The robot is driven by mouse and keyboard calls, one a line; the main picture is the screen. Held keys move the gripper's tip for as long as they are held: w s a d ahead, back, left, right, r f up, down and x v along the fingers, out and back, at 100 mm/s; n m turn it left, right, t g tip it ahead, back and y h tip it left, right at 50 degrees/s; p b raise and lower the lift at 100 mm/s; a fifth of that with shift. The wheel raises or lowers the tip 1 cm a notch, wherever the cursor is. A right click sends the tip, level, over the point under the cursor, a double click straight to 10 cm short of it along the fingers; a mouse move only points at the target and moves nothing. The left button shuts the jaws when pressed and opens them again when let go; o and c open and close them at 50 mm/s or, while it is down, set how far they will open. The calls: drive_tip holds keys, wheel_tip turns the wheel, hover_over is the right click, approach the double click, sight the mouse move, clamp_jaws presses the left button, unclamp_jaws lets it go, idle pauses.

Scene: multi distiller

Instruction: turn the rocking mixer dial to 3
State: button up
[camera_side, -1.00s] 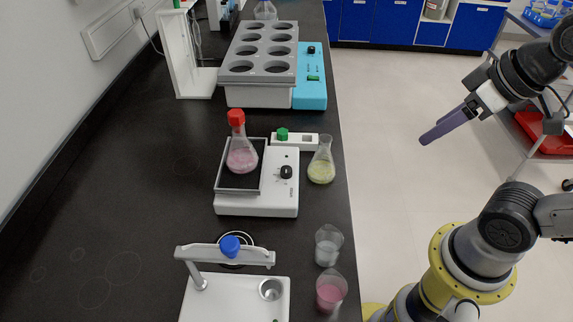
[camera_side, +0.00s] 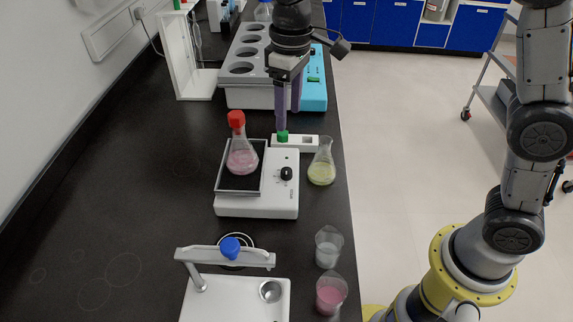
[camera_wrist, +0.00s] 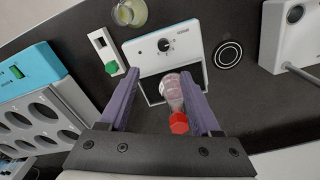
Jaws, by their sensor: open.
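The rocking mixer (camera_side: 257,207) is a white box on the black bench with a dark tray on its left part. Its black dial (camera_side: 286,173) is on the right part of the top; the dial (camera_wrist: 164,45) also shows in the wrist view, where its setting is too small to read. A flask of pink liquid with a red cap (camera_side: 242,155) stands on the tray. My gripper (camera_side: 288,130) has purple fingers and is open and empty. In the side view it hangs behind the dial, by the green knob. In the wrist view, the dial lies beyond the fingertips (camera_wrist: 160,85).
A small white device with a green knob (camera_side: 283,136) is behind the mixer. A flask of yellow liquid (camera_side: 322,170) stands close right of the dial. A grey rack on a blue-sided unit (camera_side: 316,90) is farther back. Two beakers (camera_side: 331,293) stand in front.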

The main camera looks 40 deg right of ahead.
sight(286, 170)
drive_tip(key=f, duration=1.5)
drive_tip(key=shift+s+a, duration=0.1)
drive_tip(key=shift+a, duration=0.25)
clamp_jaws()
